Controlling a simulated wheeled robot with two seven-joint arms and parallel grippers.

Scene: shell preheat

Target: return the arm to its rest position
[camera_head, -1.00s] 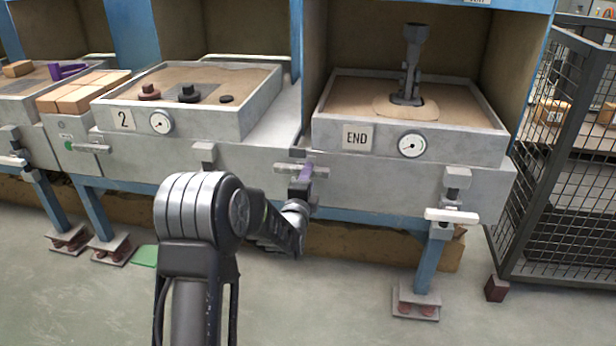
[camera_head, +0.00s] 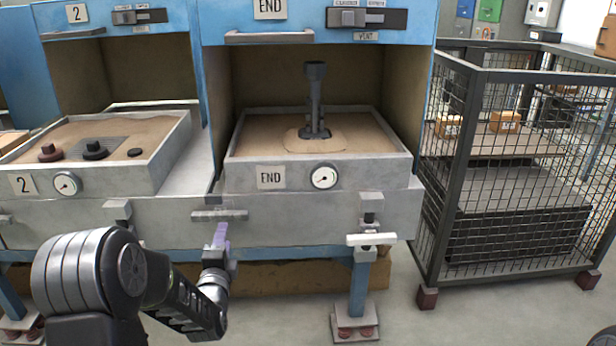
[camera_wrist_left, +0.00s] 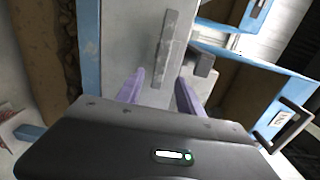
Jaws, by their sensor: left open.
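My left arm comes in at the lower left of the head view. Its gripper (camera_head: 220,236) has purple fingers and is in front of the oven bench, just below a grey bar handle (camera_head: 219,215) between stations 2 and END. My right gripper is not in view.
The END tray (camera_head: 375,169) holds sand and a dark upright part (camera_head: 315,95). The station 2 tray (camera_head: 110,178) holds sand and several small dark pieces. A black mesh cage (camera_head: 510,190) stands at the right. Grey floor is clear between bench and cage.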

